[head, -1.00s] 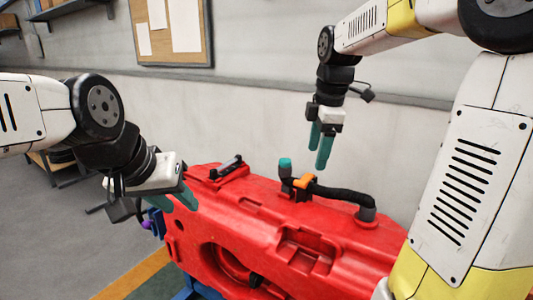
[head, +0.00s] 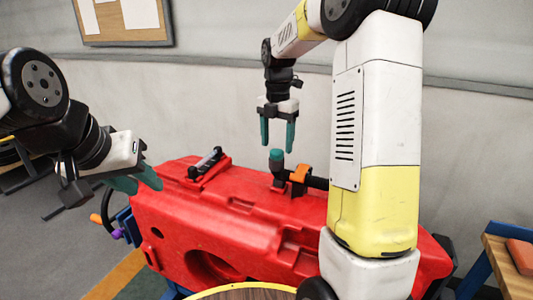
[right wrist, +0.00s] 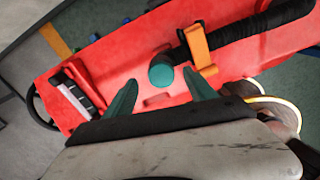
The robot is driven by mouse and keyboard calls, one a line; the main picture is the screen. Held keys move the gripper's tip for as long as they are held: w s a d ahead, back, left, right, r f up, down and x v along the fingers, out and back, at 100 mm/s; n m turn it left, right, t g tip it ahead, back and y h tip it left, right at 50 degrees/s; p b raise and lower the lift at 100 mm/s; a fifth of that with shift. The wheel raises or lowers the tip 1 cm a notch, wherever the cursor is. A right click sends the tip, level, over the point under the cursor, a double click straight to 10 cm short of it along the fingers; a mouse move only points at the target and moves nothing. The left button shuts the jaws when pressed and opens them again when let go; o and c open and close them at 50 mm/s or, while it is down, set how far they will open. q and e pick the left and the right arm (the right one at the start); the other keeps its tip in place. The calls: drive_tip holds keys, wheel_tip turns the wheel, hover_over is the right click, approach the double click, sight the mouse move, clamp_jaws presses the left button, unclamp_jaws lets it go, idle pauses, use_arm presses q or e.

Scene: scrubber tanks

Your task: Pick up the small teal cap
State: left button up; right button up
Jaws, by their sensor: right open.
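The small teal cap (head: 276,155) sits on top of a short black fitting on the red tank (head: 230,205). It also shows in the right wrist view (right wrist: 161,72), just beyond and between the two fingertips. My right gripper (head: 278,146) is open, pointing down, with its teal fingers above the cap and apart from it. In the right wrist view the right gripper's fingers (right wrist: 160,84) frame the cap with a gap on each side. My left gripper (head: 146,183) is off to the left of the tank; its fingers look spread and hold nothing visible.
An orange clip (head: 300,173) and a black hose (right wrist: 255,28) stand close beside the cap. A black handle (head: 205,162) lies on the tank's left part. A wooden table (head: 512,265) with a reddish block is at right. The wall stands behind.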

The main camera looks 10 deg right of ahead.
drive_tip(key=shift+f, duration=1.25)
clamp_jaws()
drive_tip(key=shift+r, duration=0.15)
